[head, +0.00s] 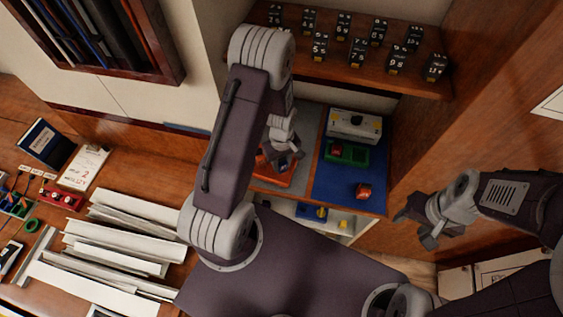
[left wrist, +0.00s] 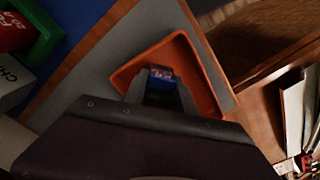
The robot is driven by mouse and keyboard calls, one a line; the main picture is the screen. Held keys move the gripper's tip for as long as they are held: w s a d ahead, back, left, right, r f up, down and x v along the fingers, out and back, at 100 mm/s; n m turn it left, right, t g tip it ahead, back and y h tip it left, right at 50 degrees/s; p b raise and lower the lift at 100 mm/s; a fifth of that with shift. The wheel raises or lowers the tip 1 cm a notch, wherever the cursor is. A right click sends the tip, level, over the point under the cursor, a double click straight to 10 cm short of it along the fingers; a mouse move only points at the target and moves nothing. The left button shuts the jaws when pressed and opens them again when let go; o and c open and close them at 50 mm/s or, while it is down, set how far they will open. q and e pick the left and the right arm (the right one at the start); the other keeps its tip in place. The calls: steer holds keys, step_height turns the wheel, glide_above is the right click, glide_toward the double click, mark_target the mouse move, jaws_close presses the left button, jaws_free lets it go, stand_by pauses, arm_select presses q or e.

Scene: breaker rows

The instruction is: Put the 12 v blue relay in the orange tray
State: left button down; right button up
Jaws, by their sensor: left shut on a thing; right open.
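The orange tray (head: 274,178) lies on the shelf board, partly hidden behind my left arm in the head view. In the left wrist view the orange tray (left wrist: 196,42) lies beneath my left gripper. My left gripper (head: 284,150) is shut on a small blue relay (left wrist: 161,77) with a white and reddish marking on its top. The relay is over the tray's inside; I cannot tell whether it touches the floor of the tray. My right gripper (head: 418,228) is open and empty, to the right of the shelf.
A green tray (head: 346,154) and a red block (head: 363,191) stand on a blue mat (head: 335,186) beside a white box (head: 353,125). Several black breakers (head: 357,52) stand on the upper shelf (head: 388,78). A lower shelf holds blue and yellow items (head: 313,212).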

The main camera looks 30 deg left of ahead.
arm_select(q)
steer(key=shift+f, duration=0.2)
steer(key=c, duration=1)
jaws_free()
